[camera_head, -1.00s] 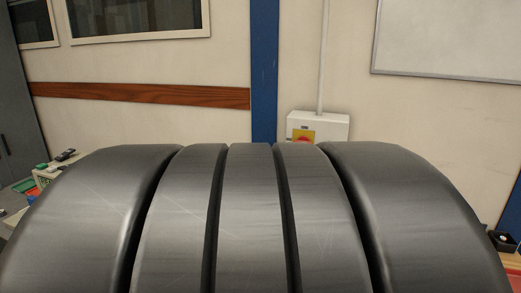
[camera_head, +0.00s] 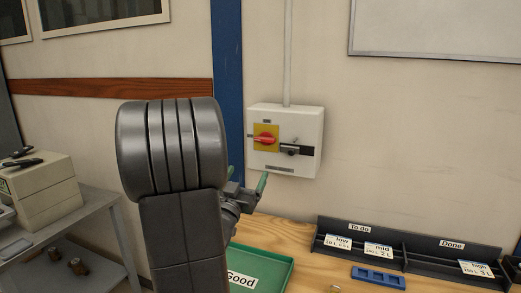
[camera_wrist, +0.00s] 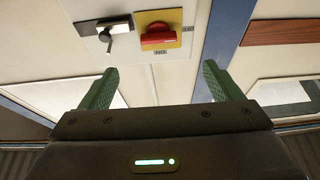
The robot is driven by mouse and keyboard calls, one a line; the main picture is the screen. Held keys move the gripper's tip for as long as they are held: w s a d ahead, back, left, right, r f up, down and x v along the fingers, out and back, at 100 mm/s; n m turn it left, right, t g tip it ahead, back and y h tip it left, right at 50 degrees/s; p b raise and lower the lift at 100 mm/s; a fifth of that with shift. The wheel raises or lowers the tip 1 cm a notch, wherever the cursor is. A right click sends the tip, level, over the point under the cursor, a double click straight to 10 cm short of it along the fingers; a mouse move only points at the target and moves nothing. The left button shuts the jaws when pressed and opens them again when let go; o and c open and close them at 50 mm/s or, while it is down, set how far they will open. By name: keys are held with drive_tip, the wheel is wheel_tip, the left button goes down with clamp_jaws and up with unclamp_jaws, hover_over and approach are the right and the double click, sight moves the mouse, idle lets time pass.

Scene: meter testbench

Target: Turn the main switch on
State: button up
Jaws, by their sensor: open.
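The main switch is a red rotary handle (camera_head: 265,140) on a yellow plate, on the front of a white wall box (camera_head: 310,125). In the head view the handle lies about sideways. The wrist view shows the red handle (camera_wrist: 158,33) too, beyond the fingertips. My gripper (camera_head: 248,184) is below the box, apart from it, with two green fingers. In the wrist view my gripper (camera_wrist: 157,72) is open and empty, its fingers spread wide. A black lever latch (camera_head: 293,149) sits right of the red handle on the box.
A wooden bench (camera_head: 305,245) stands below the box. On it are a green tray (camera_head: 275,266) labelled Good, a black rack (camera_head: 405,240) marked To do and Done, and a blue holder (camera_head: 378,277). A grey shelf cart (camera_head: 98,203) stands at left. A blue post (camera_head: 227,70) runs beside the box.

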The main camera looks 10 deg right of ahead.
sight(263, 142)
drive_tip(key=p+x, duration=0.4)
drive_tip(key=x, duration=0.9)
drive_tip(key=shift+w+d+r, duration=0.2)
drive_tip(key=shift+d+r, duration=0.05)
drive_tip(key=shift+d, duration=0.05)
drive_tip(key=c, duration=1)
